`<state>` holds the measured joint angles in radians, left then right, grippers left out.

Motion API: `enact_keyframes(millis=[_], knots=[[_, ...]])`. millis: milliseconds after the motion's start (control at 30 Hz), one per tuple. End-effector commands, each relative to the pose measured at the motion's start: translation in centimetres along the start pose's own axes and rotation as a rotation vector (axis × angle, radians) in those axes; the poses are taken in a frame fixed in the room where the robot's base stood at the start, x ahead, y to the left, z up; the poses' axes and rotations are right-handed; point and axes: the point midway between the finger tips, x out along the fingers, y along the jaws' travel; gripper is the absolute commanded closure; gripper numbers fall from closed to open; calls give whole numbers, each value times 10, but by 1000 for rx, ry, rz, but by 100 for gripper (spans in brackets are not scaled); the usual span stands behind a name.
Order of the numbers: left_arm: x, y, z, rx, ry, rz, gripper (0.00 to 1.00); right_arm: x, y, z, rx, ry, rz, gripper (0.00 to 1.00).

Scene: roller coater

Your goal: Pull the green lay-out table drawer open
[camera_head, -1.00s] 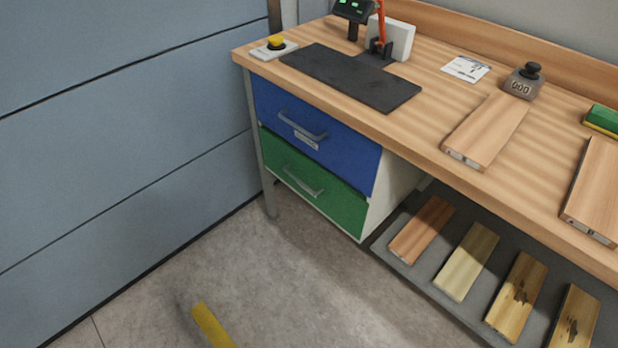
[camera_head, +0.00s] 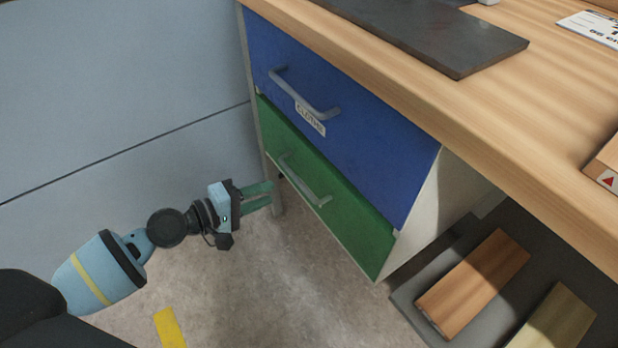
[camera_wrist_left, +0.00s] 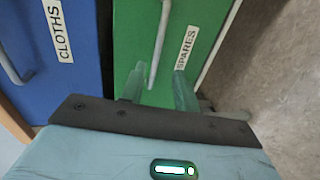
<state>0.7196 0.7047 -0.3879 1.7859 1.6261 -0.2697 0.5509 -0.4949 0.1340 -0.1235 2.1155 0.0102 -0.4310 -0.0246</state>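The green drawer (camera_head: 344,212) is the lower one under the table and looks closed. Its grey bar handle (camera_head: 304,182) runs across its front. In the left wrist view the green drawer (camera_wrist_left: 205,20) carries a "SPARES" label (camera_wrist_left: 187,48), and its handle (camera_wrist_left: 160,45) lies ahead of the fingers. My left gripper (camera_head: 268,195) is open, its two green fingers apart, just left of the handle in the head view. In the left wrist view the left gripper (camera_wrist_left: 158,88) has the near end of the handle between its fingertips' directions; contact cannot be told. My right gripper is out of view.
A blue drawer (camera_head: 370,135) with a "CLOTHS" label sits directly above. The wooden tabletop (camera_head: 480,95) overhangs it. Boards (camera_head: 474,282) lie on a low shelf at right.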

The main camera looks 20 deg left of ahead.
Motion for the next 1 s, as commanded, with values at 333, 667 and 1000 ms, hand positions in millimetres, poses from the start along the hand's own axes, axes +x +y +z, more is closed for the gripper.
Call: enact_keyframes(millis=[333,667,1000], knots=[[7,3,-4,-14,0,8,69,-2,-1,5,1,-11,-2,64],[50,3,-4,-14,-1,9,69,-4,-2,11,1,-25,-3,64],[79,2,-4,-14,0,7,69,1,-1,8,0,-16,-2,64]])
